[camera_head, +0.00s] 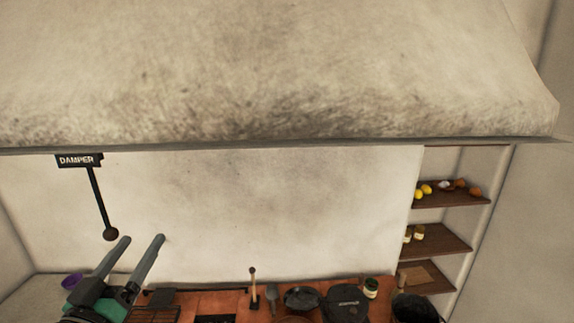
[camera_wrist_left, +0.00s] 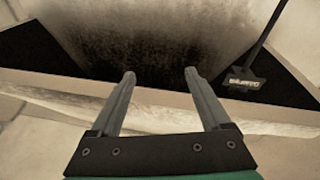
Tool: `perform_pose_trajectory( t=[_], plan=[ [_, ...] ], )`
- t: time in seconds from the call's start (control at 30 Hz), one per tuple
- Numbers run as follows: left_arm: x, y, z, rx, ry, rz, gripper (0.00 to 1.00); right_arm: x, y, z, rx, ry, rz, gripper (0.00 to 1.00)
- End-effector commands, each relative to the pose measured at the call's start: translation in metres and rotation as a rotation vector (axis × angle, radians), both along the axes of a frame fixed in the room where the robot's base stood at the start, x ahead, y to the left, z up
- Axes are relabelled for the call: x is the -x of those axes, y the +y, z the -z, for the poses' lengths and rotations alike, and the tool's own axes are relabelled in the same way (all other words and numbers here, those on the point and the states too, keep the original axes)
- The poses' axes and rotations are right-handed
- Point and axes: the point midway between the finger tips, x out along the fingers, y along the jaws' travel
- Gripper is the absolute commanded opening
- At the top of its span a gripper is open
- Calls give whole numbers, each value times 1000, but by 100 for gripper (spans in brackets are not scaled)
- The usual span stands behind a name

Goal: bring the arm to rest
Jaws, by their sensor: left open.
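My left gripper (camera_head: 140,250) is at the lower left of the head view, its two grey fingers pointing up and spread apart. It is open and empty, and the left wrist view shows a clear gap between its fingers (camera_wrist_left: 158,80). The damper lever (camera_head: 100,203) hangs beneath a dark DAMPER sign (camera_head: 80,160) on the hood's lower edge. Its round knob (camera_head: 110,234) appears just above the fingers in the head view; I cannot tell the distance in depth. The sign also shows at the right in the left wrist view (camera_wrist_left: 246,83). My right gripper is not in view.
The large plaster hood (camera_head: 280,70) overhangs the hearth. Wooden shelves (camera_head: 440,243) hold small items at the right.

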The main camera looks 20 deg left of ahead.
Motion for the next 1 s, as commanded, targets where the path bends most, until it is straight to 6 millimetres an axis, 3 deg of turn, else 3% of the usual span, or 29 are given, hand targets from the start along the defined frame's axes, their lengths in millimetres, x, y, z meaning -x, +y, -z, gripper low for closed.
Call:
perform_pose_trajectory(
  t=[0.03,0.17,0.3,0.43,0.5,0.6,1.0],
  plan=[
    [-4,-25,-28,-20,-41,43,80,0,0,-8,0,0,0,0],
    [-1,-102,-107,-76,-182,166,80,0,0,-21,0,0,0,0],
    [33,-177,-191,-127,-371,273,80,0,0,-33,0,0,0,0],
    [74,-211,-245,-156,-524,306,80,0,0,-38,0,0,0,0],
    [92,-212,-259,-172,-579,288,80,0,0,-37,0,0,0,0],
    [105,-206,-264,-195,-613,250,80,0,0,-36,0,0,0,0],
    [104,-204,-264,-207,-610,240,80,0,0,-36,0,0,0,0]
  ],
)
